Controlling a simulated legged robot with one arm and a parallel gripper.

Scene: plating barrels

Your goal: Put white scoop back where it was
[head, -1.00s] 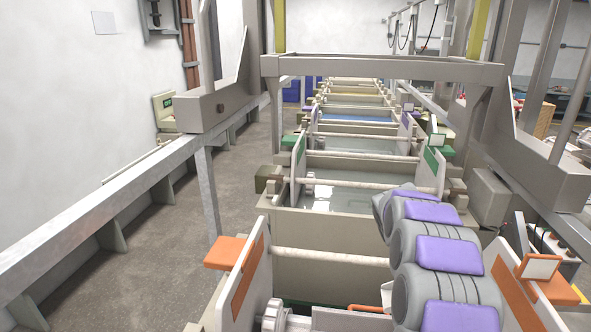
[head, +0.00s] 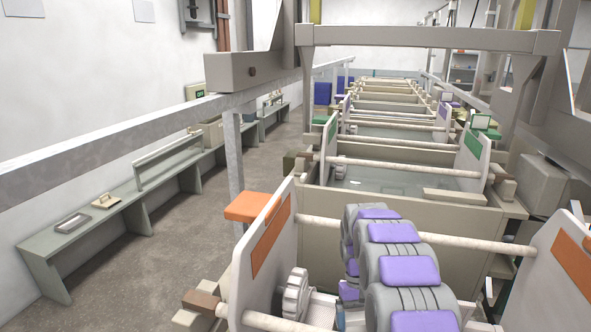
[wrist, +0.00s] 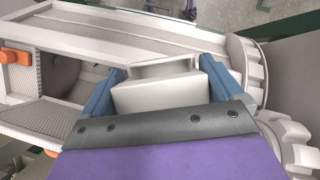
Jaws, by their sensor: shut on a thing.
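The white scoop (wrist: 160,95) shows in the wrist view as a pale boxy piece between the blue fingers of my gripper (wrist: 162,72). My gripper is shut on it. Beyond the scoop in the wrist view is a plating barrel (wrist: 130,35) with mesh panels. It has toothed wheels (wrist: 250,75) at its right end. In the head view my arm reaches down into the nearest tank station, and a toothed wheel (head: 295,298) shows left of it. My arm hides most of the gripper and scoop there. I cannot tell whether the scoop touches the barrel.
A bench (head: 150,210) along the left wall holds a shallow grey tray (head: 73,222) and a tan-based item (head: 107,200). Tanks (head: 400,185) recede ahead, crossed by rods. An orange-marked side plate (head: 268,250) stands left of my arm. The floor (head: 165,265) beside the tanks is clear.

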